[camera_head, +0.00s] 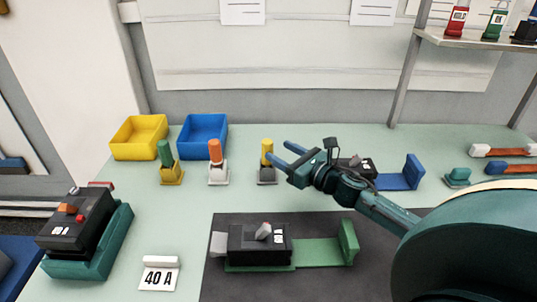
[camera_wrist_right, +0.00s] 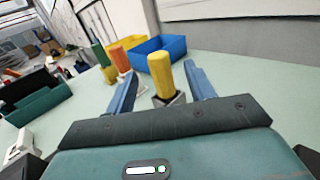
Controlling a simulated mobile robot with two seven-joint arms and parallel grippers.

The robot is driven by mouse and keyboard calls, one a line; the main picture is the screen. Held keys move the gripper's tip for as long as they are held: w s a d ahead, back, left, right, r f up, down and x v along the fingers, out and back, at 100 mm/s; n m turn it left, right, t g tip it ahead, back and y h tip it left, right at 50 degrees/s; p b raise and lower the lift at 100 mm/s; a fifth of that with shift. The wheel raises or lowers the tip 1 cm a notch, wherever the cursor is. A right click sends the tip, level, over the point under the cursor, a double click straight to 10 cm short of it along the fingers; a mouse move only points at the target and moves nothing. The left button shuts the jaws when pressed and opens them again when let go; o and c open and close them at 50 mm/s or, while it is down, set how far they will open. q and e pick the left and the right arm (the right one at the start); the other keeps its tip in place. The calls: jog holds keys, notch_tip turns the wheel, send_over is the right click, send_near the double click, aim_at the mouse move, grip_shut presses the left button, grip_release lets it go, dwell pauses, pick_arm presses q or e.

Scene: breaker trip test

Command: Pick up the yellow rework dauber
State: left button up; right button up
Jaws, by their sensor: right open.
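The yellow rework dauber (camera_head: 267,151) stands upright in a small dark holder (camera_head: 267,175) on the pale green bench. In the right wrist view the dauber (camera_wrist_right: 165,78) rises between the two blue fingers of my right gripper (camera_wrist_right: 162,72), with a gap on each side. In the head view my right gripper (camera_head: 278,151) comes in from the right with its fingertips close to the dauber's upper part. It is open and holds nothing. My left gripper is not in view.
An orange dauber (camera_head: 215,151) and a green dauber (camera_head: 165,153) stand to the left in their holders. A blue bin (camera_head: 203,148) and a yellow bin (camera_head: 139,148) sit behind. A dark breaker (camera_head: 258,241) on a green fixture lies in front. A blue fixture (camera_head: 402,178) is to the right.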

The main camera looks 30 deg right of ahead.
aim_at(272, 147)
jog(key=p+x, duration=0.1)
jog(key=x, duration=0.3)
jog(key=shift+a, duration=0.1)
jog(key=shift+w+a+f, duration=0.2)
jog(key=shift+w, duration=0.6)
jog(key=shift+c, duration=0.5)
jog(key=c, duration=1)
jog(key=shift+o, duration=0.2)
notch_tip(272, 147, up, 10)
jog(key=shift+r+p, duration=0.1)
jog(key=shift+p, duration=0.45)
